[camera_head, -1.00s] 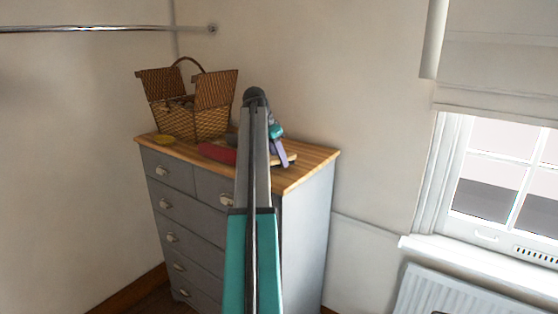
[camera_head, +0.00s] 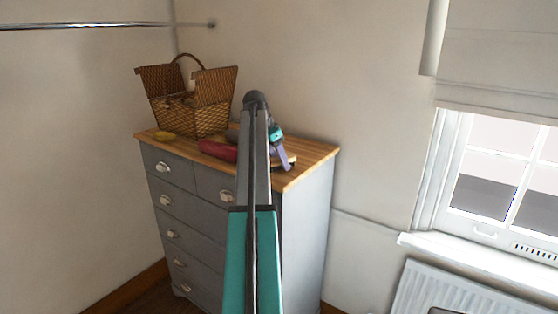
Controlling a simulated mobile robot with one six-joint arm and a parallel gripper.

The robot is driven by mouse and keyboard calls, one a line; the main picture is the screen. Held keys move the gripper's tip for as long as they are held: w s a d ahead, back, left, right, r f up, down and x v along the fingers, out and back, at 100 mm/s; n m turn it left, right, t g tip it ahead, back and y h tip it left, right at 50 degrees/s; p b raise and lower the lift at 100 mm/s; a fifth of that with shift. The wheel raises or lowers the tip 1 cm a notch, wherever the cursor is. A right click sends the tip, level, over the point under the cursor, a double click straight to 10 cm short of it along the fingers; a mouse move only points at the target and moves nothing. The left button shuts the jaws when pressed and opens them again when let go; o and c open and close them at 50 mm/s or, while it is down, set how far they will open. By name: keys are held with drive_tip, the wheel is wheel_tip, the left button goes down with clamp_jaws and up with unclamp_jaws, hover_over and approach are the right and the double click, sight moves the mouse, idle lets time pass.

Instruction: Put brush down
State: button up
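The far end of my arm is over the right part of the wooden top of a grey chest of drawers (camera_head: 318,152). My gripper (camera_head: 283,163) shows only partly, as teal and purple pieces to the right of my arm link. A small pale wooden piece (camera_head: 291,159) shows beside the purple finger, close to the chest top. It may be the brush, but I cannot tell for certain. My arm hides most of this area, so I cannot see whether the fingers are open or closed on anything.
An open wicker basket (camera_head: 200,118) with things inside stands at the back left of the chest top. A radiator (camera_head: 465,288) and window are at the right.

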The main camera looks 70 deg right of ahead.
drive_tip(key=shift+r, duration=0.1)
drive_tip(key=b+v, duration=0.3)
drive_tip(key=v, duration=0.9)
drive_tip(key=shift+b, duration=0.3)
idle(0.6)
